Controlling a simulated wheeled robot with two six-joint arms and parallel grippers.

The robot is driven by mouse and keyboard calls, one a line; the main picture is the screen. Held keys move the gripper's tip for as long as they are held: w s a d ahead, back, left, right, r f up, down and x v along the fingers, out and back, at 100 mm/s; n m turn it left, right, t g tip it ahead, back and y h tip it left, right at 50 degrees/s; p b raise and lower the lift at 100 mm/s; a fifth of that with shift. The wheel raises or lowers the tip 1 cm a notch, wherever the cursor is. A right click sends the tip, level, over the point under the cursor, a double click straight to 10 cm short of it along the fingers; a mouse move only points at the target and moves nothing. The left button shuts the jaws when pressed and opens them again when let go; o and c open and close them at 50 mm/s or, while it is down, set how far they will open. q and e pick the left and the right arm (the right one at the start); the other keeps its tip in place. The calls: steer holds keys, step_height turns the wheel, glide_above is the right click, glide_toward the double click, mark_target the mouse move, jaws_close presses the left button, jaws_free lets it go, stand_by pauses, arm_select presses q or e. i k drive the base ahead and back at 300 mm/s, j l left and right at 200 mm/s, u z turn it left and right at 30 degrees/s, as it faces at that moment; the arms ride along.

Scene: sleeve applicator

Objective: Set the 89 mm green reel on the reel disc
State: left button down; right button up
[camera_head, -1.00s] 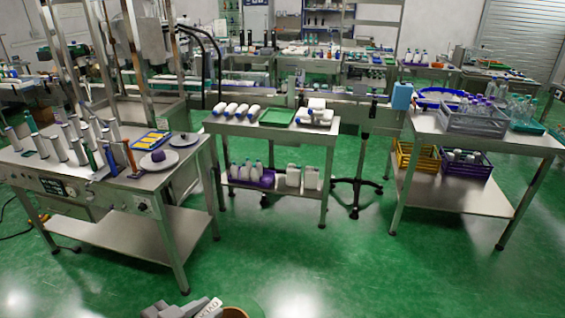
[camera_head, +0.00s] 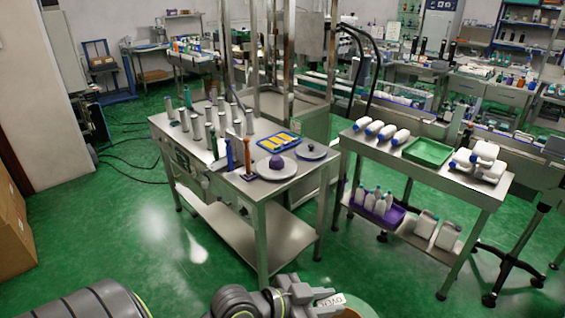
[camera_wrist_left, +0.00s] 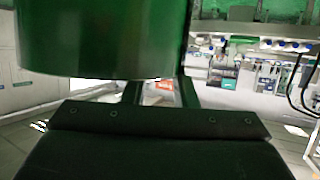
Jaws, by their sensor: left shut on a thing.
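The green reel fills the upper left of the left wrist view (camera_wrist_left: 100,40), close in front of my left gripper. In the head view only part of the reel (camera_head: 362,306) shows at the bottom edge, with a brownish top. My left gripper (camera_head: 322,298) is shut on it and holds it in front of the steel table, well short of it. Two round grey discs lie on that table: one with a purple knob (camera_head: 276,167) and one with a dark knob (camera_head: 311,151). I cannot tell which is the reel disc. My right gripper is out of view.
The steel table (camera_head: 240,186) also carries several upright grey cylinders, an orange-brown post (camera_head: 247,157) and a blue-yellow tray (camera_head: 279,143). A cart (camera_head: 392,149) with white bottles and a green tray (camera_head: 428,152) stands to its right. Green floor in front is clear.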

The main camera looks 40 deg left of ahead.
mark_target(277, 166)
steer(key=i+l+u, duration=0.1)
steer(key=i+u, duration=0.25)
steer(key=i, duration=0.6)
steer(key=i+u, duration=0.25)
steer(key=i, duration=1.85)
steer(key=i+u, duration=0.25)
steer(key=i+l+u, duration=0.25)
steer(key=j+u, duration=0.1)
steer(key=u, duration=1.7)
